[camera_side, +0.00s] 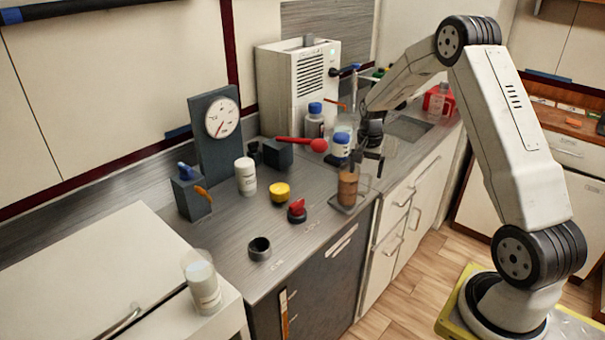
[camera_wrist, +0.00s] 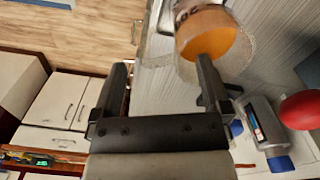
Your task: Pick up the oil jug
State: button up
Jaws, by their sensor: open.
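A clear jug with amber-brown contents (camera_side: 347,188), which looks like the oil jug, stands upright near the counter's front edge. In the wrist view the jug (camera_wrist: 208,35) is at the top, seen from above with its round orange surface. My gripper (camera_side: 368,163) is just above and beside the jug, on its right in the side view. In the wrist view my gripper (camera_wrist: 161,72) is open and empty between its fingers. The right finger's tip overlaps the jug's lower edge there; I cannot tell whether they touch.
A blue-capped bottle (camera_side: 341,146) and a red ball-ended handle (camera_side: 318,145) stand close behind the jug. A red container (camera_side: 438,101) is farther back right. A yellow-topped pot (camera_side: 280,192) and red knob (camera_side: 297,210) are left. Floor lies beyond the counter's front edge.

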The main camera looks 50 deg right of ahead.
jog(key=shift+d+f, duration=0.1)
jog(key=shift+f, duration=2.05)
grip_shut()
